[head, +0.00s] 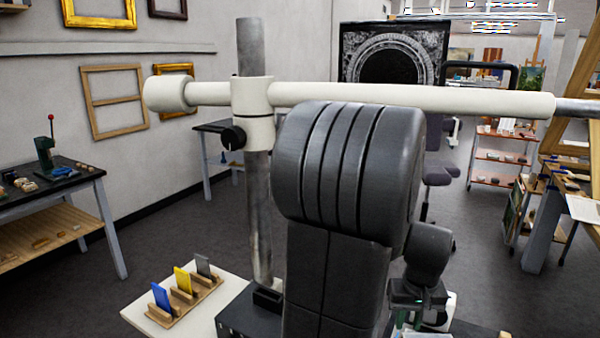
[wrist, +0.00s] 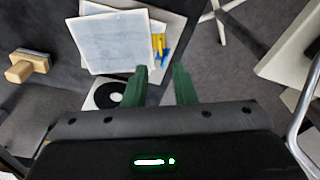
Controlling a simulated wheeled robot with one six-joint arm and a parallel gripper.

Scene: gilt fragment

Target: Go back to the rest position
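My gripper (wrist: 160,75) shows in the wrist view with its two green fingers apart and nothing held between them. Beyond the fingertips, a pale square panel (wrist: 115,42) lies to the left, with small yellow and blue pieces beside its right edge. In the head view my arm fills the middle, and my gripper shows only in part at the lower right of it.
A white cross-tube (head: 400,97) on a metal post (head: 258,205) spans the head view close to my arm. A wooden rack (head: 185,303) holds blue, yellow and grey cards at lower left. A dark workbench (head: 48,187) stands farther left. Grey floor is open behind.

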